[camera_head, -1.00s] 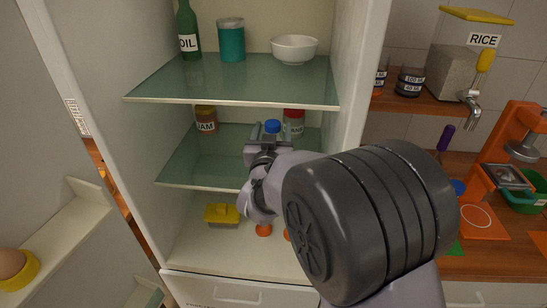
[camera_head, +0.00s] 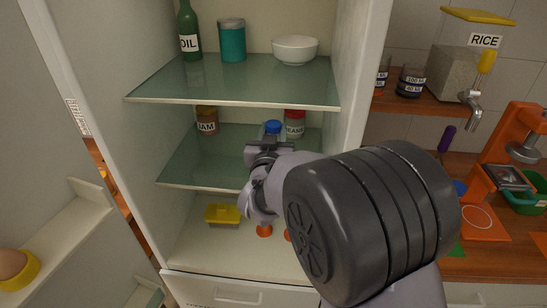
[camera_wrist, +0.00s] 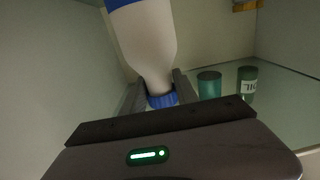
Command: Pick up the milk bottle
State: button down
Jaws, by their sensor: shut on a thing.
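The milk bottle (camera_head: 272,127) is on the fridge's middle shelf in the head view. Its blue cap shows above my gripper, and the body below is hidden behind it. My gripper (camera_head: 269,142) is shut on the bottle near its top. In the wrist view, the white bottle (camera_wrist: 146,45) appears upside down, its blue cap low between the two fingers (camera_wrist: 161,92). I cannot tell whether the bottle's base touches the shelf.
A jam jar (camera_head: 206,121) and a red-capped jar (camera_head: 295,123) stand left and right of the bottle. The upper shelf (camera_head: 240,85) holds an oil bottle (camera_head: 189,30), a teal can (camera_head: 232,42) and a white bowl (camera_head: 295,50). A yellow-lidded box (camera_head: 222,215) is below.

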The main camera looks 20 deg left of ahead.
aim_at(274, 123)
jog(key=shift+r, duration=0.1)
dwell(0.8)
jog(key=shift+r+p, duration=0.9)
jog(key=shift+r, duration=0.9)
jog(key=d+v, duration=0.1)
jog(key=v, duration=0.6)
jog(key=w+d+r+v, duration=0.1)
jog(key=d+v, duration=0.1)
jog(key=v, duration=0.6)
jog(key=shift+s+d+p, duration=0.3)
jog(key=shift+d+p, duration=0.05)
jog(key=shift+p, duration=0.1)
jog(key=shift+r, duration=0.1)
